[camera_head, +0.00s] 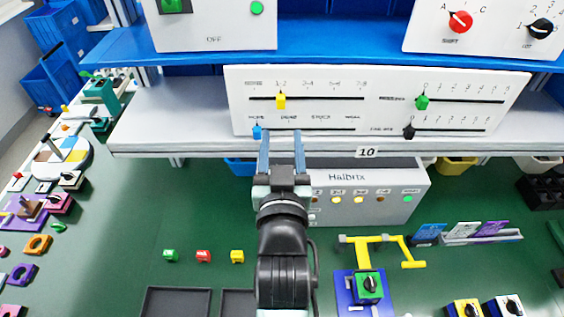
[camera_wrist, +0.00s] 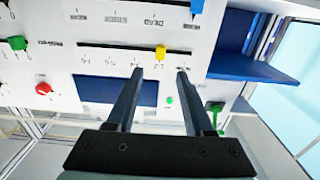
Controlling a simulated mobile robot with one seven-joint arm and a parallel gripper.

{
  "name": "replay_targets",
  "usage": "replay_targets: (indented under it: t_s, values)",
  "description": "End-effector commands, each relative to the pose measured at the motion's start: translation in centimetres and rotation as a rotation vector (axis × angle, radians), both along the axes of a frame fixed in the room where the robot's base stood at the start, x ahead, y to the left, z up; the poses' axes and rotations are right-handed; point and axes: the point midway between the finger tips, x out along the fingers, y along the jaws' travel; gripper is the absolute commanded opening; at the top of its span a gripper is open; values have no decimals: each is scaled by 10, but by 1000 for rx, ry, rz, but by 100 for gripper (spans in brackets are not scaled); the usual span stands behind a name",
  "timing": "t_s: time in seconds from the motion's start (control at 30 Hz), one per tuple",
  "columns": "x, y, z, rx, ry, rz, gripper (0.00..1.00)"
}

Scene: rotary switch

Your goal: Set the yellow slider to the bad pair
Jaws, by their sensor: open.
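The yellow slider (camera_head: 280,101) sits on the upper left track of a white panel (camera_head: 240,120), under the mark that looks like 1-2, the second from the left. In the wrist view the yellow slider (camera_wrist: 160,52) shows just beyond my fingertips, in line with the gap between them. My gripper (camera_head: 282,138) is open and empty in front of the panel, with its fingertips lower in the picture than the yellow slider; it also shows in the wrist view (camera_wrist: 160,72). A grey box (camera_head: 345,178) marked Halbrix has several orange lamps (camera_head: 358,199) and a green lamp (camera_head: 407,199); my gripper hides its left part.
A blue slider (camera_head: 257,131) is close to my left fingertip. A green slider (camera_head: 422,102) and a black slider (camera_head: 408,131) are on the panel's right. A blue shelf (camera_head: 330,45) runs above the panel. Small coloured blocks (camera_head: 203,256) lie on the green table.

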Motion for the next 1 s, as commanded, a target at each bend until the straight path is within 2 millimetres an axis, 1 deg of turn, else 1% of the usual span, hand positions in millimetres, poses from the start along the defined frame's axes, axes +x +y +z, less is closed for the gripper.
replay_targets:
  t_s: [0.03,0.1,0.2,0.3,0.47,0.87,0.93,0.97,1.0]
  values:
    - [-9,0,-3,0,0,0,52]
    - [-19,0,-3,0,1,0,52]
    - [-29,0,-2,0,0,0,52]
    - [-35,0,-1,0,0,0,52]
    - [-38,0,0,0,0,0,52]
    - [-37,0,0,0,0,0,52]
    - [-37,0,5,-1,-9,0,52]
    - [-36,0,11,-1,-20,0,52]
    - [-34,0,22,-2,-40,0,52]
